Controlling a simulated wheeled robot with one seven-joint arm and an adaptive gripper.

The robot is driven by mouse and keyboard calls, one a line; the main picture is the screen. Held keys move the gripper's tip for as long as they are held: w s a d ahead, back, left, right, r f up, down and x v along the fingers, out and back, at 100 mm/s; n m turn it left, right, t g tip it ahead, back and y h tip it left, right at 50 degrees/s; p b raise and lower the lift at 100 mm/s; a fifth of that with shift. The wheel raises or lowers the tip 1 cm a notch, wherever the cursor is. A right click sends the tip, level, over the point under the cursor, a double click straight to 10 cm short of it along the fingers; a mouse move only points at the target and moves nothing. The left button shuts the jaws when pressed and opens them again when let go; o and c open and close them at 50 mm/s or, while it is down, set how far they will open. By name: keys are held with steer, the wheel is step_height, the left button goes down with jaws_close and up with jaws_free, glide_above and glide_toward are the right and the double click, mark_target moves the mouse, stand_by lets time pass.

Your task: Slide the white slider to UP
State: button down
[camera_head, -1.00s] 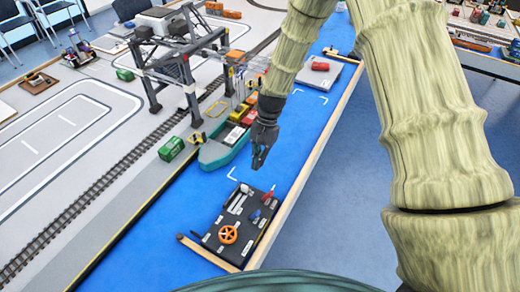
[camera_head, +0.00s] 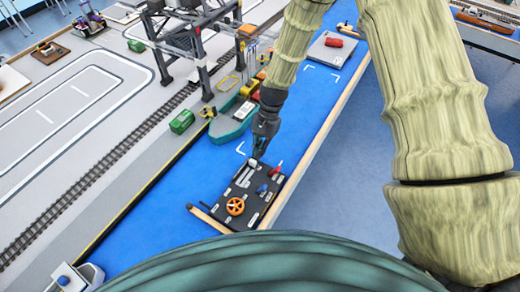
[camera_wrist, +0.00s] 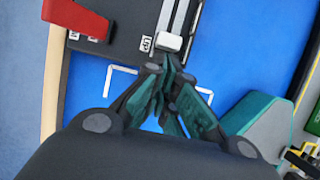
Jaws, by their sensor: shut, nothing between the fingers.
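The black control panel (camera_head: 217,206) lies on the blue surface in the head view, and part of it shows at the top of the wrist view (camera_wrist: 124,22). The white slider (camera_wrist: 169,42) sits at the lower end of its grey track in the wrist view, beside a label reading "Up" (camera_wrist: 146,42). My gripper (camera_wrist: 168,70) is shut, with its fingertips just below the slider in that picture. I cannot tell whether they touch it. In the head view my gripper (camera_head: 258,152) is at the panel's far end.
The panel also carries an orange wheel (camera_head: 235,206), a blue switch (camera_head: 262,189) and a red lever (camera_head: 276,168), which shows large in the wrist view (camera_wrist: 78,17). A teal-grey boat (camera_head: 232,122) and a gantry crane (camera_head: 203,50) stand beyond.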

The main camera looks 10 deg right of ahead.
mark_target(245, 177)
steer(key=s+a, duration=0.5)
steer(key=shift+s+a+f, duration=0.1)
steer(key=shift+s+a, duration=0.05)
steer(key=shift+s, duration=0.1)
steer(key=shift+a, duration=0.1)
steer(key=shift+p, duration=0.3)
steer(key=w+d, duration=0.3)
steer(key=shift+w+d+p, duration=0.1)
steer(key=shift+d+p, duration=0.05)
steer(key=shift+p, duration=0.15)
steer(key=shift+w+d+r+b, duration=0.1)
steer(key=shift+w+r+b, duration=0.2)
steer(key=shift+r, duration=0.1)
steer(key=b+v, duration=0.2)
steer(key=v, duration=0.7)
steer(key=shift+s, duration=0.25)
steer(key=shift+r, duration=0.15)
stand_by(2.4)
